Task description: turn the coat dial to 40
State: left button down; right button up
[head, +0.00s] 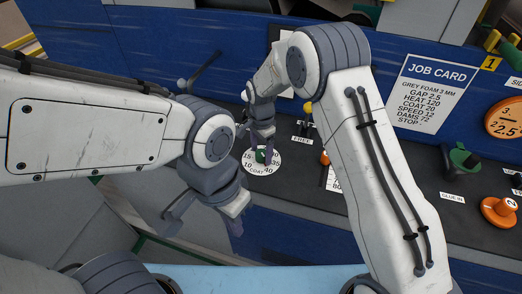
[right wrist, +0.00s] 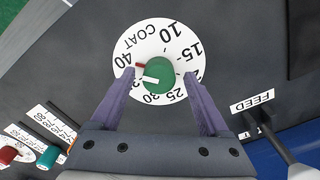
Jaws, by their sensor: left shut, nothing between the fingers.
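The coat dial (right wrist: 172,36) is a white disc with numbers and a green knob (right wrist: 160,71) in its middle. A pale pointer bar on the knob points left, between 30 and 40; a small red mark lies near 40. In the head view the dial (head: 262,170) lies on the dark panel. My right gripper (right wrist: 158,77) is open, its fingers on either side of the knob with gaps, above the dial face. My left gripper (head: 237,222) is shut and empty, in front of the dial.
A job card (head: 434,92) on the blue wall reads COAT 20. A green control (head: 461,160) and an orange knob (head: 498,211) stand at the right. A FEED label (right wrist: 253,101) is beside a lever.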

aim_at(261, 152)
jog(key=shift+r, duration=0.1)
notch_tip(261, 152, up, 10)
jog(key=b, duration=0.2)
jog(key=shift+r, duration=0.2)
dwell(0.3)
jog(key=s+r+n, duration=0.3)
jog(key=s+n, duration=0.1)
jog(key=s, duration=0.3)
jog(key=s+r+n, duration=0.3)
jog(key=s+n, duration=0.1)
jog(key=s, duration=0.3)
jog(key=s+d+f+n, duration=0.1)
jog(key=s+d+n, duration=0.1)
jog(key=s+n, duration=0.3)
jog(key=s+d+n+y, duration=0.1)
jog(key=s+n, duration=0.4)
jog(key=s, duration=0.8)
jog(key=shift+d+f, duration=0.4)
jog(key=shift+d, duration=0.45)
